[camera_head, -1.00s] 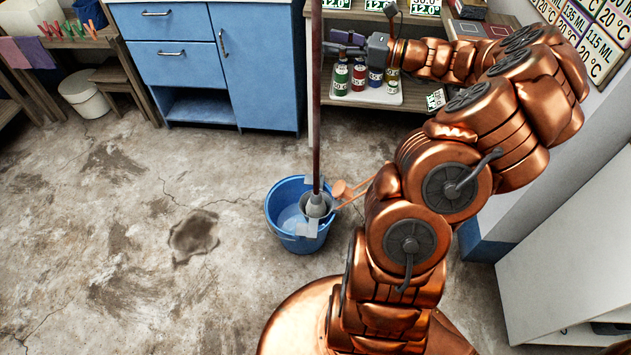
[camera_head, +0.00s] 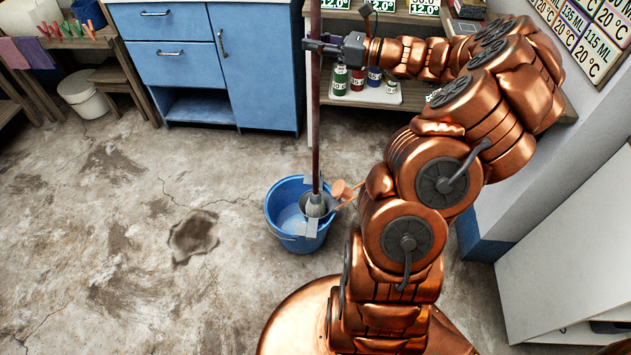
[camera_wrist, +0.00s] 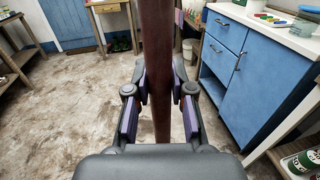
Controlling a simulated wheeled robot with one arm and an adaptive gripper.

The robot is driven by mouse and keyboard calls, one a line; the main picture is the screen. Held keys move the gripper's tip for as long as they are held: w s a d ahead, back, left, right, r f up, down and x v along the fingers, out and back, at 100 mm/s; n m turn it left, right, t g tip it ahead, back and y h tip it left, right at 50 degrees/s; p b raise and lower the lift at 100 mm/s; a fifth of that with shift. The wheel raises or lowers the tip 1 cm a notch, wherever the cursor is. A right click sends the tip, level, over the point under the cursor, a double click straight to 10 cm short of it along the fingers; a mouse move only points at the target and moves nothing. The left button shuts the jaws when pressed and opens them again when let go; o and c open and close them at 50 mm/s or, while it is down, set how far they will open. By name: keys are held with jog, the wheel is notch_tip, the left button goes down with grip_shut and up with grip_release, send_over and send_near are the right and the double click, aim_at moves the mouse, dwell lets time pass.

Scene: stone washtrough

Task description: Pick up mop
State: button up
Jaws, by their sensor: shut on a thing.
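The mop has a long dark red-brown handle (camera_head: 316,120) that stands upright. Its grey lower end (camera_head: 316,205) is inside a blue bucket (camera_head: 284,228) on the floor. My gripper (camera_head: 316,46) is at the upper part of the handle, level with the shelf behind. In the wrist view the handle (camera_wrist: 157,50) runs between the two purple-padded fingers of my gripper (camera_wrist: 159,85), which are shut on it. The mop's head is mostly hidden in the bucket.
A wooden ladle-like thing (camera_head: 342,190) sticks out of the bucket's right side. A blue cabinet (camera_head: 255,75) and a shelf with several small bottles (camera_head: 357,80) stand behind. A dark wet patch (camera_head: 194,236) lies on the open floor to the left.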

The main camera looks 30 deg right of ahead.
grip_shut()
jog(key=shift+r, duration=0.15)
notch_tip(320, 180, up, 23)
jog(key=p, duration=1.3)
dwell(0.4)
